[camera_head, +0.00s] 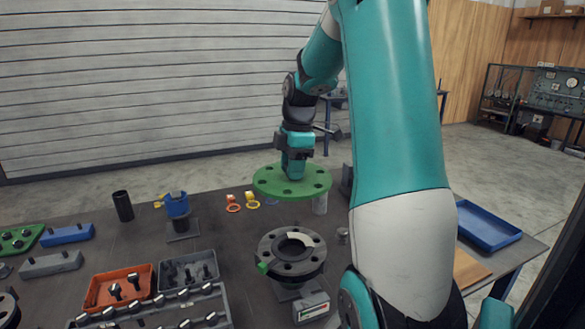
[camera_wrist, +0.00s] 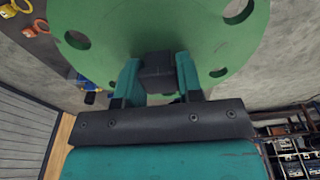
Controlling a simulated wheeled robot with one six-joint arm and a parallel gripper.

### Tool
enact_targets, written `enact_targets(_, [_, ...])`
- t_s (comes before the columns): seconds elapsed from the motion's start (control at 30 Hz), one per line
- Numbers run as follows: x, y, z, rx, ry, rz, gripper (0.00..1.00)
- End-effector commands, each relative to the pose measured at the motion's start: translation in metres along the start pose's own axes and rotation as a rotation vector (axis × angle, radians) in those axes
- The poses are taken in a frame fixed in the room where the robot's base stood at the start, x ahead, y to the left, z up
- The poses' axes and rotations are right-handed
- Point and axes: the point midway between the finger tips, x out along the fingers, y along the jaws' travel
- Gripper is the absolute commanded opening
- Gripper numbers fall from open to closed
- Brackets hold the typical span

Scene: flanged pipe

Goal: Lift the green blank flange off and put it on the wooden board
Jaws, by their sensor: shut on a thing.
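The green blank flange (camera_head: 292,184) is a round disc with holes near its rim. It hangs level in the air above the dark pipe flange (camera_head: 291,252), with a clear gap between them. My gripper (camera_head: 297,165) is shut on the flange's dark central knob (camera_wrist: 157,72), reaching it from above. In the wrist view the green disc (camera_wrist: 205,25) fills the top beyond the fingers. A pale, partial ring lies on top of the pipe flange, and a small green piece is at its left edge. The wooden board (camera_head: 467,270) shows at the right, partly hidden behind my arm.
A blue tray (camera_head: 486,226) stands behind the board. On the left are an orange bin (camera_head: 118,288), a grey bin (camera_head: 188,270), a bolt rack (camera_head: 160,312), a blue cup-like holder (camera_head: 177,206) and a black cylinder (camera_head: 123,206). Orange and yellow rings (camera_head: 233,204) lie behind the pipe.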

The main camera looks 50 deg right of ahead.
Motion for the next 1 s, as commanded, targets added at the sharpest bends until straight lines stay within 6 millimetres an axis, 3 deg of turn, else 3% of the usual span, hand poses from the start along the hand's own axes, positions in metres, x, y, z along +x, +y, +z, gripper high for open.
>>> enact_targets(0.8, [-0.048, 0.001, -0.006, -0.001, 0.0, 0.004, 0.0])
enact_targets(1.0, [-0.05, 0.0, -0.006, -0.001, 0.0, 0.003, 0.0])
